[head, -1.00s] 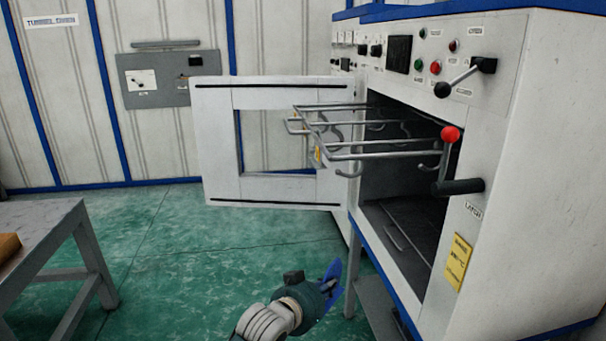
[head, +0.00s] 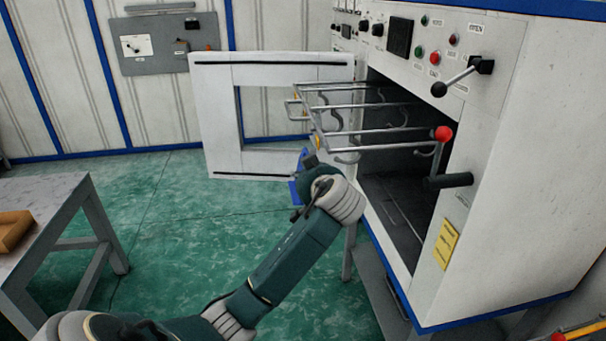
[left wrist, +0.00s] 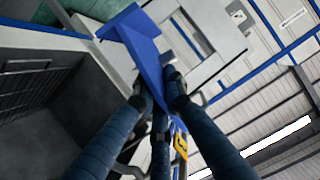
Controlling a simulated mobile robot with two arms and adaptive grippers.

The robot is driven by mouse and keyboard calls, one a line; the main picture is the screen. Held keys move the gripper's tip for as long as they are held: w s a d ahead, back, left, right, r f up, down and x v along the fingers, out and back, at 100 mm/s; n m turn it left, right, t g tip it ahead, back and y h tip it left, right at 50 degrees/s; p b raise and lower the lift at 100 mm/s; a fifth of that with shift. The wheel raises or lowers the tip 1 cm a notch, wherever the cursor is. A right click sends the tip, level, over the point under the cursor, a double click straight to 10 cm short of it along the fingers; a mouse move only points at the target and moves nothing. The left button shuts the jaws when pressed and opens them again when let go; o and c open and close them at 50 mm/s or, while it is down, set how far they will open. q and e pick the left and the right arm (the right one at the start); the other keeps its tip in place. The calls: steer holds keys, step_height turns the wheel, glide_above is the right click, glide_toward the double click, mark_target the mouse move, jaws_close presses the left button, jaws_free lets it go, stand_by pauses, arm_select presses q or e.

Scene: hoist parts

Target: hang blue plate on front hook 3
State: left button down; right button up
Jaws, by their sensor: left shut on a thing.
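The blue plate (head: 295,190) shows in the head view as a small blue piece, mostly hidden behind my left gripper (head: 308,174). In the left wrist view the blue plate (left wrist: 146,40) is larger and tilted, and the fingers of my left gripper (left wrist: 160,90) are shut on it. A grey wire rack (head: 375,133) with hooks sticks out of the open oven. One hook (head: 346,158) hangs at its front bar, just above and right of my gripper. The plate appears below the rack, apart from the hooks. Which hook is number 3 cannot be read. My right gripper is out of view.
The oven door (head: 215,120) stands open behind the rack. The oven cabinet (head: 520,150) has a red-knobbed lever (head: 443,133) and a black handle (head: 449,181). A grey table (head: 60,195) bears a brown box at left. Green floor between is clear.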

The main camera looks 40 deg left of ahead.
arm_select(q)
steer(key=w+d+f+b, duration=0.2)
steer(key=w+d+b, duration=0.3)
steer(key=w+d, duration=0.2)
steer(key=shift+w+d+f, duration=0.15)
steer(key=shift+w+d, duration=0.15)
steer(key=shift+w, duration=0.7)
stand_by(1.2)
steer(key=shift+d, duration=0.2)
stand_by(0.7)
steer(key=shift+f, duration=0.35)
stand_by(0.4)
stand_by(0.4)
